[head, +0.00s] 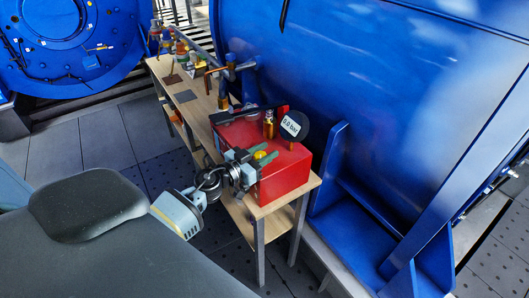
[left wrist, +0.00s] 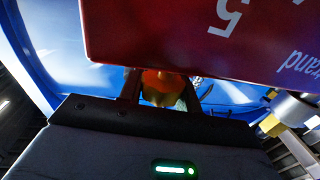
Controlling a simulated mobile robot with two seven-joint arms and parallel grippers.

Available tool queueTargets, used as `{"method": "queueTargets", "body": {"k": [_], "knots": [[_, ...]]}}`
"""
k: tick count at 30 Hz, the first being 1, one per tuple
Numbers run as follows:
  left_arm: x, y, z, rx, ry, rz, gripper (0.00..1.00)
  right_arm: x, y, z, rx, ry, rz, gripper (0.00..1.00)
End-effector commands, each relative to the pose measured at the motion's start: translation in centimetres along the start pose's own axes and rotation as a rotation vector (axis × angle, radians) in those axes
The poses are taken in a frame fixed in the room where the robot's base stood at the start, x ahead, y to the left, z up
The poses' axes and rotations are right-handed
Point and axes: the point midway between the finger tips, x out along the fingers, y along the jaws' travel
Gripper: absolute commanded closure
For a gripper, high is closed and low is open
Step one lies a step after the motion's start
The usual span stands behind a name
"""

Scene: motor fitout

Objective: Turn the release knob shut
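A red pump box (head: 285,172) stands on the near end of the wooden bench, with a round gauge (head: 291,126) reading 0.0 bar and a brass fitting (head: 269,124) on top. The yellow release knob (head: 260,155) is on its near left side. My left gripper (head: 250,161) is at this side. In the left wrist view its two fingers stand on either side of the orange-yellow knob (left wrist: 160,88), which fills the gap between them. The gripper looks shut on it; the exact finger contact is dark. The red box (left wrist: 200,35) fills the top there. My right gripper is not in view.
The wooden bench (head: 196,108) runs back left, with several bottles and small fittings at its far end and dark flat pads on top. A large blue motor housing (head: 370,75) stands close behind the bench. Tiled floor (head: 75,152) is clear to the left.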

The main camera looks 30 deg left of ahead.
Motion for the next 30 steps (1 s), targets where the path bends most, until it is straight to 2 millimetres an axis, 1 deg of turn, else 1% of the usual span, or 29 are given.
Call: {"method": "queueTargets", "body": {"k": [1,3,8,14,23,30], "knots": [[0.0,0.0,0.0,0.000,0.000,0.000,0.81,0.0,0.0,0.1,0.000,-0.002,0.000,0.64],[0.0,0.0,0.0,0.000,0.000,0.000,0.89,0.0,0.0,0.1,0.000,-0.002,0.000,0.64],[0.0,0.0,0.0,0.000,0.000,0.008,0.89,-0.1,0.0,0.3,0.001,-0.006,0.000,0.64],[0.0,0.0,0.1,0.001,-0.002,0.064,0.89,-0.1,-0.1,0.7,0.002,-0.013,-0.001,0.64],[-0.1,0.2,0.2,0.004,-0.004,0.280,0.89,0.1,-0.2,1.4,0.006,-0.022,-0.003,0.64],[-0.2,0.4,0.4,0.004,-0.005,0.508,0.89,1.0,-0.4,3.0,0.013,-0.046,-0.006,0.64]]}}
